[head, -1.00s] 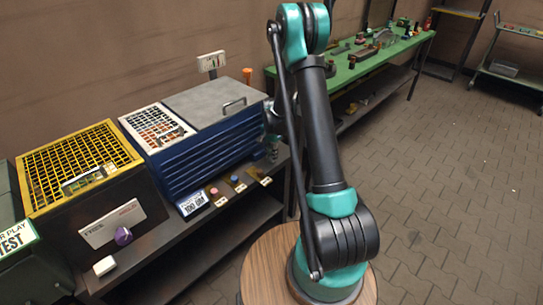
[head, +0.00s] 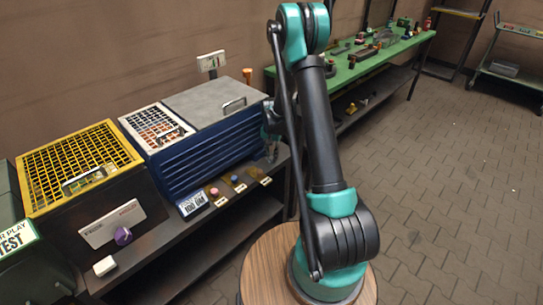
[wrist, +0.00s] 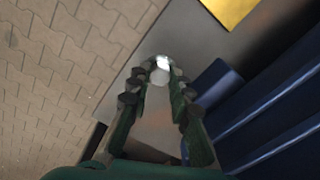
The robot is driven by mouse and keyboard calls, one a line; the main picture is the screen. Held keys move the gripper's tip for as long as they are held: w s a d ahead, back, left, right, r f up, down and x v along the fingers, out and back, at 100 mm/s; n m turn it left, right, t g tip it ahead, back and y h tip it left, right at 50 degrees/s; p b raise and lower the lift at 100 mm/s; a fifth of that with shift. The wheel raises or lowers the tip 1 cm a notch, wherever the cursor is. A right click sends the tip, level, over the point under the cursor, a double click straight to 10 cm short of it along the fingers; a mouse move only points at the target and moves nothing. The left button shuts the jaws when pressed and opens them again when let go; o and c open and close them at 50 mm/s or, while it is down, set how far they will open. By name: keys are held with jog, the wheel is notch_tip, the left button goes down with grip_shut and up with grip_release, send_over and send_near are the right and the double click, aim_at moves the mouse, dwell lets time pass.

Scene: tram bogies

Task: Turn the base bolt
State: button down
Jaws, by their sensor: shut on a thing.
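My gripper (wrist: 157,78) has dark green fingers and points down beside the blue ribbed cabinet in the wrist view. A small shiny metal piece, which looks like the base bolt (wrist: 162,62), sits between its fingertips, and the fingers are shut on it. Its shape below the tips cannot be made out. In the head view my gripper (head: 271,149) is small and partly hidden behind my arm, at the right end of the blue cabinet (head: 215,160). The bolt cannot be made out there.
The cabinet stands on a dark bench (head: 150,245) with small coloured knobs and yellow tags (head: 239,187) along its front. A yellow-topped box (head: 80,165) stands to the left. A green table (head: 365,65) with parts is behind. The paved floor at right is clear.

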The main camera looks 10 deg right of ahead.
aim_at(272, 157)
jog(key=n, duration=0.5)
jog(key=shift+n, duration=0.3)
jog(key=n, duration=0.4)
jog(key=shift+n, duration=0.3)
jog(key=c, duration=1.4)
grip_release()
jog(key=shift+o, duration=0.2)
jog(key=shift+r, duration=0.1)
notch_tip(272, 157, up, 12)
